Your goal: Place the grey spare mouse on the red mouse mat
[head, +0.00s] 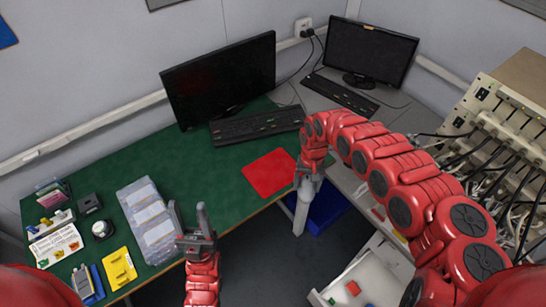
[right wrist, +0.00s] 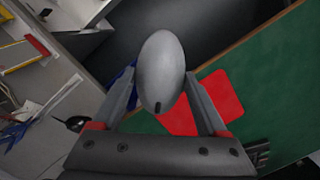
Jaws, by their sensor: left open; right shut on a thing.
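The grey mouse (right wrist: 161,65) sits between the two fingers of my right gripper (right wrist: 160,92), which is shut on it. The red mouse mat (head: 268,173) lies flat on the green desk near its front right edge. It also shows behind the mouse in the right wrist view (right wrist: 215,97). In the head view my right gripper (head: 308,183) is just right of the mat, around the desk edge; the mouse is hard to make out there. My left gripper (head: 190,220) is open and empty, near the front edge of the green desk.
A keyboard (head: 257,125) and a monitor (head: 222,78) stand behind the mat. A blue bin (head: 326,210) is below the desk; an open white drawer (head: 365,280) is at lower right.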

